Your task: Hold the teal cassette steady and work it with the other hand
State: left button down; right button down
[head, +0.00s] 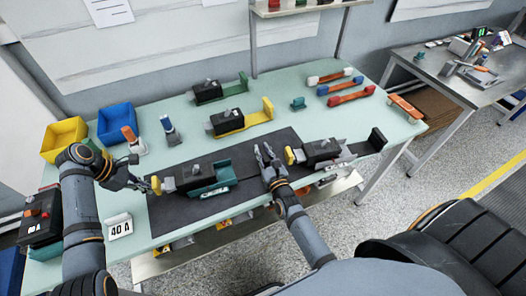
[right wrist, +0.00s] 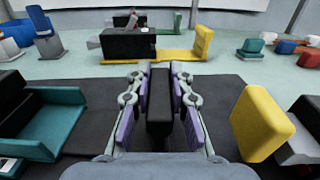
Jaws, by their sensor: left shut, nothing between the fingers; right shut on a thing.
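The teal cassette (head: 222,183) lies on the dark mat, with a black breaker body (head: 193,175) on it. A yellow end block (head: 156,185) is at its left end. My left gripper (head: 142,184) is shut and empty, just left of that yellow block; whether it touches cannot be told. My right gripper (head: 264,157) is to the right of the cassette. In the right wrist view its purple-padded fingers are closed on an upright black block (right wrist: 160,104). The teal cassette (right wrist: 52,128) shows at the left there. The join between block and cassette is not clear.
Another cassette with a yellow end block (head: 290,156) stands close right of my right gripper; it also shows in the right wrist view (right wrist: 258,122). Green (head: 222,90) and yellow (head: 240,122) cassettes are behind. Blue (head: 116,122) and yellow (head: 62,138) bins stand at the left.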

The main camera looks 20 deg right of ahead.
aim_at(154, 181)
pick_arm(q)
jog(key=shift+d, duration=0.5)
jog(key=shift+s+d, duration=0.15)
jog(key=shift+d, duration=2)
jog(key=shift+a, duration=0.15)
jog(key=shift+a, duration=0.4)
notch_tip(154, 181, up, 7)
dwell(0.3)
